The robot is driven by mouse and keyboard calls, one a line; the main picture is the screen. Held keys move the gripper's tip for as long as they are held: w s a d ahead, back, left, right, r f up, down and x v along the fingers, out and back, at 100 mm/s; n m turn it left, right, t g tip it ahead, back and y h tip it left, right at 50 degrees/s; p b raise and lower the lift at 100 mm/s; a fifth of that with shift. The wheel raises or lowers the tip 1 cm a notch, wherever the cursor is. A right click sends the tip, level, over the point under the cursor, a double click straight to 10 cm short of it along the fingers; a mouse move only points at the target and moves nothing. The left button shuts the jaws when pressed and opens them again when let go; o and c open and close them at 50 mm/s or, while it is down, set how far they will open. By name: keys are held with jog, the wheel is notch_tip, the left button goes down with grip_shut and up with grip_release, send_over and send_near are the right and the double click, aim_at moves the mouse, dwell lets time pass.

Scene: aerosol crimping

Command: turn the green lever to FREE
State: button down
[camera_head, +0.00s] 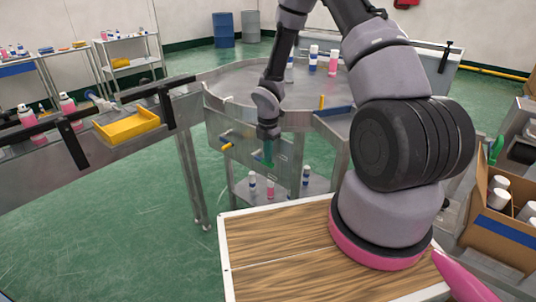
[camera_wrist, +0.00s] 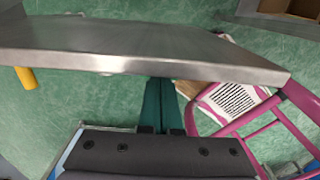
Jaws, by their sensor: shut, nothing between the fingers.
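My gripper (camera_head: 267,153) is at the end of my arm, low against the front of a grey metal panel (camera_head: 290,150) under the round table. In the wrist view, the two dark green fingers (camera_wrist: 161,104) lie together, shut and empty, and reach toward the metal edge. The green at the gripper's tip in the head view is tiny, and I cannot tell finger from lever there. I cannot make out the green lever or a FREE mark. A yellow-handled lever (camera_head: 227,147) sticks out of the panel left of my gripper, and it seems to show in the wrist view (camera_wrist: 27,78).
The round metal table (camera_head: 240,80) carries several bottles. Its edge (camera_wrist: 150,62) crosses the wrist view ahead of the fingers. A conveyor with a yellow tray (camera_head: 127,126) is at left. A cardboard box (camera_head: 490,235) stands at right. Green floor is free at lower left.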

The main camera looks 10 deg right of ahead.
aim_at(270, 164)
jog(key=shift+f, duration=0.15)
jog(key=shift+s+d+f, duration=0.1)
jog(key=shift+s+f, duration=0.1)
jog(key=shift+f, duration=0.25)
jog(key=shift+s+d+f, duration=0.1)
jog(key=shift+s+f, duration=0.05)
jog(key=shift+f, duration=0.25)
notch_tip(270, 164, down, 2)
jog(key=shift+s+d, duration=0.1)
jog(key=shift+f, duration=0.85)
jog(key=shift+w+a+f, duration=0.1)
jog(key=shift+w+f, duration=0.1)
jog(key=shift+f, duration=0.25)
jog(key=shift+w+a+f, duration=0.1)
jog(key=shift+w+f, duration=0.05)
jog(key=shift+f, duration=0.35)
